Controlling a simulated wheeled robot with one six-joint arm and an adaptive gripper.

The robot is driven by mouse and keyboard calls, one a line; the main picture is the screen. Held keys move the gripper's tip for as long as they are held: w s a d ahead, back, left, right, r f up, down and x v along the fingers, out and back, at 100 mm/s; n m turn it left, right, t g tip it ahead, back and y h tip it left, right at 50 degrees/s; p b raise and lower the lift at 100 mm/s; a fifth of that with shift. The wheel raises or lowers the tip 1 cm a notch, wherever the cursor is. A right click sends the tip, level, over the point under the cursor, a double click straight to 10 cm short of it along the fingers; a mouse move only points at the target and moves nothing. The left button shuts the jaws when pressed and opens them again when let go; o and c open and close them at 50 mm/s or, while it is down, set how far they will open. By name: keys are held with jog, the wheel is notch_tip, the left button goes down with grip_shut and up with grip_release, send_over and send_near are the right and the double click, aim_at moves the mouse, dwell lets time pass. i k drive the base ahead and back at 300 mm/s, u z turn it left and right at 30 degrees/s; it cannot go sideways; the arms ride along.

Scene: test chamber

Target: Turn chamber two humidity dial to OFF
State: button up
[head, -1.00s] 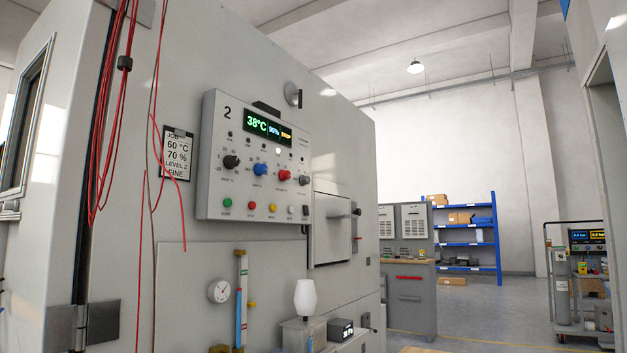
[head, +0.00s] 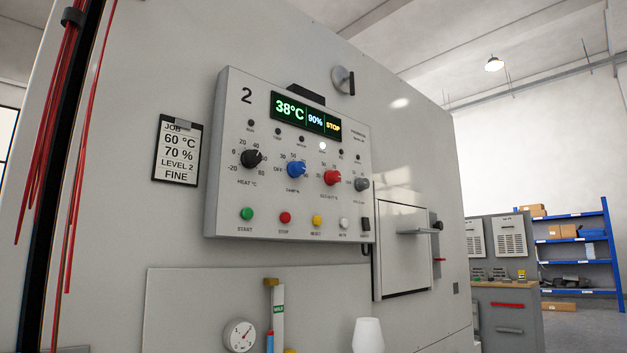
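The chamber two control panel (head: 228,160), marked "2", is fixed to the grey chamber wall in the head view. Its display (head: 306,114) reads 38°C, 90% and STOP. The blue dial (head: 296,169) has a small label under it that seems to read DAMP %, and "OFF" is printed at its left. I cannot tell exactly where its pointer stands. A black HEAT °C dial (head: 252,159) is left of it. A red dial (head: 331,178) and a grey dial (head: 362,184) are to its right. My gripper is not in view.
Coloured push buttons, such as green START (head: 246,214), line the panel's bottom. A job card (head: 176,150) reading 60 °C, 70 % hangs at left. Red cables (head: 75,130) hang at far left. A hatch with a handle (head: 402,250) is right of the panel. A gauge (head: 239,336) sits below.

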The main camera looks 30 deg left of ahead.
aim_at(295, 169)
jog(key=u, duration=0.6)
jog(key=i, duration=0.9)
jog(key=u, duration=0.75)
